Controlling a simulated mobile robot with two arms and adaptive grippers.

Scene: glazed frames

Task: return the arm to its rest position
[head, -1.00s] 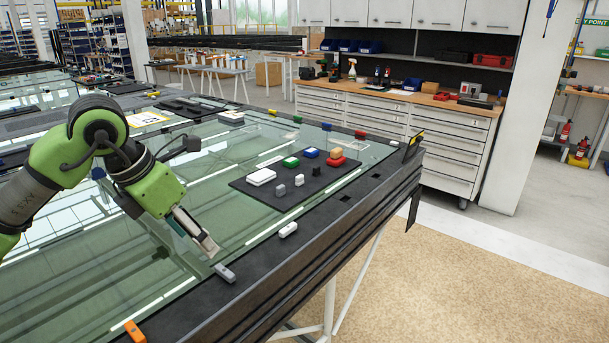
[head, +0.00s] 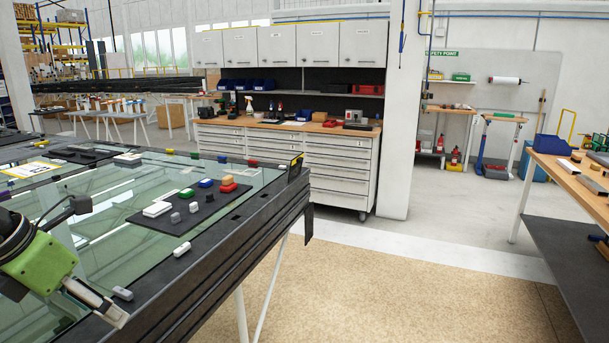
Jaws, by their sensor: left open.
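My left arm (head: 38,262) comes in at the lower left corner of the head view, over the near part of the glazed frame. Its left gripper (head: 113,314) points down and to the right, open, with nothing seen between its fingers. The gripper is just in front of a small grey block (head: 122,293) on the dark frame edge; I cannot tell the gap between them. The upper arm is cut off by the picture edge. My right gripper is not in view.
The glass frame (head: 90,215) carries a black mat (head: 150,219) with white, green, blue, red and grey blocks. A white block (head: 182,249) lies nearer on the edge. A drawer cabinet (head: 340,172) stands behind. A workbench (head: 570,180) is at right. The floor (head: 400,290) between is clear.

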